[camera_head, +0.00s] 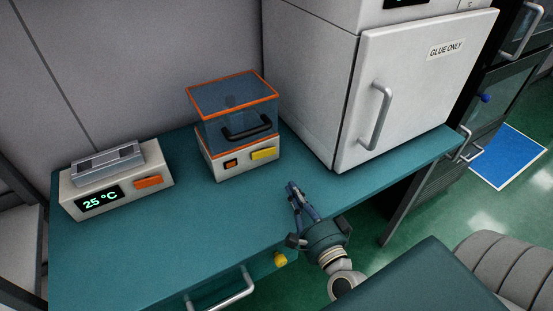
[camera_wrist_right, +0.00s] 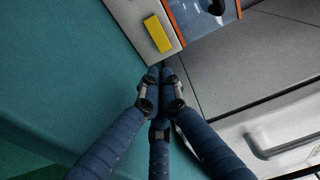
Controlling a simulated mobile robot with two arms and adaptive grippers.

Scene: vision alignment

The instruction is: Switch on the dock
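A white device with a clear, orange-rimmed lid (camera_head: 235,107) stands on the teal bench; its front has a small dark-and-orange switch (camera_head: 231,163) and a yellow button (camera_head: 265,154). Left of it, a white unit (camera_head: 85,183) shows "25 °C" and has an orange button (camera_head: 148,182). I cannot tell which is the dock. My right gripper (camera_head: 292,187) is in front and to the right of the lidded device, apart from it, fingers together and empty. In the right wrist view the fingertips (camera_wrist_right: 161,72) appear just below the yellow button (camera_wrist_right: 158,34). My left gripper is not in view.
A white cabinet labelled "GLUE ONLY" (camera_head: 420,80) stands on the bench at the back right, its handle (camera_head: 376,115) facing forward. The bench top (camera_head: 180,240) is clear in front of the devices. A drawer handle (camera_head: 225,292) and a yellow knob (camera_head: 280,259) sit at the front edge.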

